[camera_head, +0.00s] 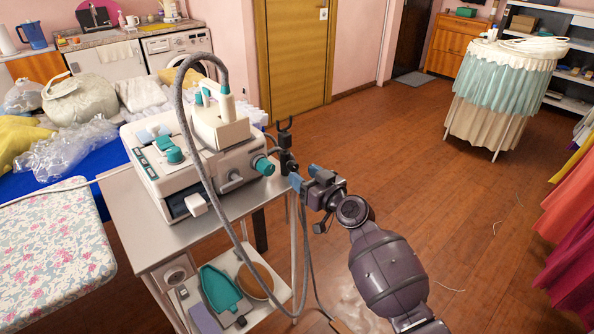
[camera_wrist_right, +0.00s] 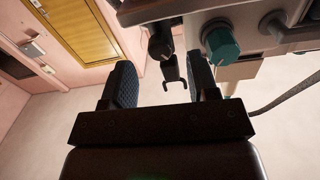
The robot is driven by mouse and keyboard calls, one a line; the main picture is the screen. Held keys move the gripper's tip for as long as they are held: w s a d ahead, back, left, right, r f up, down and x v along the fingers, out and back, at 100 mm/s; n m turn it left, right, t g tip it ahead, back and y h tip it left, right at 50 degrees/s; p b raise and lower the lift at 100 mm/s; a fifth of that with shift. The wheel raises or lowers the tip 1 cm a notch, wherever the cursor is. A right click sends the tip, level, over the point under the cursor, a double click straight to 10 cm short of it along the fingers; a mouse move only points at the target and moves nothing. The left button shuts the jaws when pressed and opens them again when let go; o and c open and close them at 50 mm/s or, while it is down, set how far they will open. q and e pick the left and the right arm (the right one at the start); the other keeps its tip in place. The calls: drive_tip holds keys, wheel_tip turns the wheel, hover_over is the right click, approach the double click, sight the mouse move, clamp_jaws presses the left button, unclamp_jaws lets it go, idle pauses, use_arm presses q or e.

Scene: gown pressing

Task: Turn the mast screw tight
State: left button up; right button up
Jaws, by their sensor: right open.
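A dark mast fitting with a forked hook (camera_head: 285,125) on top stands at the right edge of the cart, beside the white steam unit (camera_head: 185,165). A small black knob-like part (camera_head: 289,163), which looks like the mast screw, sits low on it. My right gripper (camera_head: 305,175) is close to the right of this part, its blue-padded fingers apart and empty. In the right wrist view, the black fitting (camera_wrist_right: 162,46) and its fork lie beyond and between the open fingers (camera_wrist_right: 162,78). I cannot tell whether they touch it. My left gripper is not in view.
A teal knob (camera_head: 264,166) on the unit's side is close by and also shows in the right wrist view (camera_wrist_right: 220,43). A grey hose (camera_head: 190,130) arches over the unit and hangs in front of the cart (camera_head: 130,205). The wooden floor (camera_head: 400,140) to the right is mostly clear.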

sight(295, 169)
drive_tip(key=shift+x, duration=1.7)
drive_tip(key=c, duration=0.9)
